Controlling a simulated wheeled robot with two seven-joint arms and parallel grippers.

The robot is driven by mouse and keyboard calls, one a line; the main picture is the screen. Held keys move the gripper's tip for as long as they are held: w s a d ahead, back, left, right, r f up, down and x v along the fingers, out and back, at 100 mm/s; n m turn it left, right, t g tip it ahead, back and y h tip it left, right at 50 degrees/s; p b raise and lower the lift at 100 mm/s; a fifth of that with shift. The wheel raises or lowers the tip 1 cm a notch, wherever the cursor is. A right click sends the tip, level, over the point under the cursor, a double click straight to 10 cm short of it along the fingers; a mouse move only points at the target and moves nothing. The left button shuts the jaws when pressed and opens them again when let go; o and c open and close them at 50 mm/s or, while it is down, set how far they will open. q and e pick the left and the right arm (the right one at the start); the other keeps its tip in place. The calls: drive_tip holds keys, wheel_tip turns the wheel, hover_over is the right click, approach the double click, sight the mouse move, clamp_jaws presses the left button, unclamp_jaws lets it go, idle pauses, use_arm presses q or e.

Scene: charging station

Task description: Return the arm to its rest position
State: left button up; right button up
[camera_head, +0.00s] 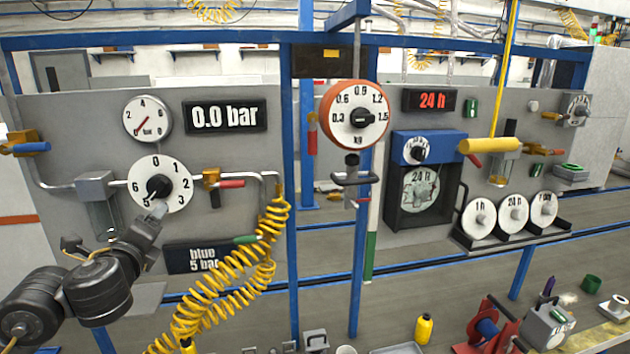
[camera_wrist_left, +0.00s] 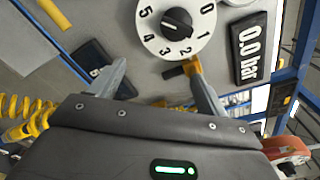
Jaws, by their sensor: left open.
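My left arm comes in from the lower left of the head view. Its gripper (camera_head: 156,210) is just below the white numbered dial (camera_head: 160,184) and its black knob. In the left wrist view the two fingers (camera_wrist_left: 158,82) are spread apart with nothing between them. The dial (camera_wrist_left: 150,40) and its black knob (camera_wrist_left: 179,26) lie beyond the fingertips there, and the knob is not between them. In the head view the knob seems to point at the lower left, near 5. My right arm is not in view.
A pressure gauge (camera_head: 147,118) and a 0.0 bar display (camera_head: 226,115) are above the dial. A yellow coiled hose (camera_head: 262,265) hangs to the right of my arm. An orange kg dial (camera_head: 355,117) hangs farther right.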

use_arm(q)
drive_tip(key=s+d+f+n+g+h, duration=0.1)
drive_tip(key=s+d+f+n+g, duration=0.15)
drive_tip(key=f, duration=0.55)
drive_tip(key=s+d+f+n+g+h, duration=0.1)
drive_tip(key=s+d+f+n, duration=0.2)
drive_tip(key=f, duration=0.5)
drive_tip(key=s+d+f+n+g+h, duration=0.1)
drive_tip(key=s+d+f+n+g, duration=0.15)
drive_tip(key=f, duration=0.55)
drive_tip(key=s+d+f+n+g+h, duration=0.1)
drive_tip(key=s+d+f+n+g, duration=0.25)
drive_tip(key=s+f+n, duration=0.7)
drive_tip(key=s+d+f+n+g+h, duration=0.1)
drive_tip(key=s+d+f+n+g, duration=0.45)
drive_tip(key=s, duration=0.95)
wheel_tip(320, 180, down, 29)
drive_tip(key=s+a+m, duration=0.1)
drive_tip(key=a+m, duration=0.2)
drive_tip(key=m, duration=0.1)
drive_tip(key=s+a+f+b, duration=0.1)
drive_tip(key=s+a+f, duration=0.1)
drive_tip(key=s+f, duration=1.3)
drive_tip(key=shift+s+a+f+g, duration=0.15)
drive_tip(key=shift+s+a+g, duration=0.25)
drive_tip(key=shift+s, duration=0.15)
